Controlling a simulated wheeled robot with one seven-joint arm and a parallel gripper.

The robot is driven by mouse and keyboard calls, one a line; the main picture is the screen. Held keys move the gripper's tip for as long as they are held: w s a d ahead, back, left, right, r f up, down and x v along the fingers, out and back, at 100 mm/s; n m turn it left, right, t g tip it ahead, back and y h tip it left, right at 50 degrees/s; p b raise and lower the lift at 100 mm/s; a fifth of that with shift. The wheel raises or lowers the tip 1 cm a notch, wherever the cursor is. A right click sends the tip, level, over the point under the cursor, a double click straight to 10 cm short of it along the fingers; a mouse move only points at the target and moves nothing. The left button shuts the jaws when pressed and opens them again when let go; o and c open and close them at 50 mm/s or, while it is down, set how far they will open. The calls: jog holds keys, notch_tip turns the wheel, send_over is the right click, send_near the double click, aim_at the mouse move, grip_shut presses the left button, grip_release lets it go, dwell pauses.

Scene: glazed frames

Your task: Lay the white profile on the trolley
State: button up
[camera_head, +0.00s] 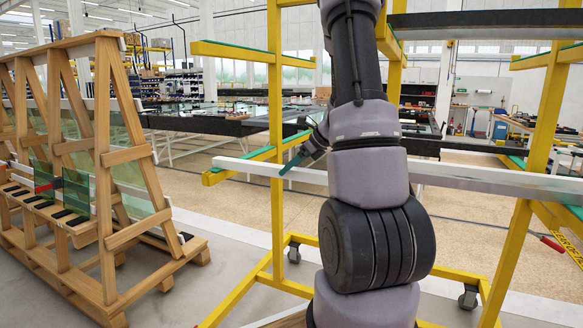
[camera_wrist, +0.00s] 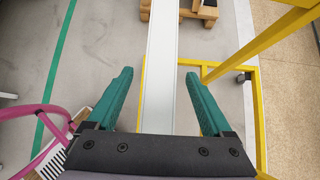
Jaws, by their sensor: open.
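The white profile (camera_head: 460,177) is a long bar lying across the yellow trolley (camera_head: 276,160) at the level of its middle arms. Its left end sticks out past the left arm, and my arm hides part of its middle. It appears to rest on the green-topped arms, though contact is not clear. In the wrist view the profile (camera_wrist: 160,100) runs lengthwise between the teal fingers of my gripper (camera_wrist: 159,74). The fingers are open, with a gap on each side of it. In the head view my gripper (camera_head: 291,164) is at the profile's left part.
A dark bar (camera_head: 485,20) lies on the trolley's upper arms at right. A wooden A-frame rack (camera_head: 107,170) with glass panes (camera_head: 76,192) stands at left. Floor between rack and trolley is clear.

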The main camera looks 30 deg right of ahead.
notch_tip(320, 180, up, 16)
dwell(0.8)
jog(key=s+a+r+n, duration=0.4)
jog(key=s+a+n, duration=0.7)
jog(key=s, duration=0.1)
jog(key=s+a+n+h, duration=0.1)
jog(key=s+a+n, duration=0.1)
jog(key=s+n, duration=0.4)
jog(key=s+a+f+n+h, duration=0.1)
jog(key=s+a+n+h, duration=0.1)
jog(key=s+n, duration=0.5)
jog(key=shift+s+a+f+h, duration=0.25)
jog(key=shift+s+a+h, duration=0.05)
jog(key=shift+a, duration=0.5)
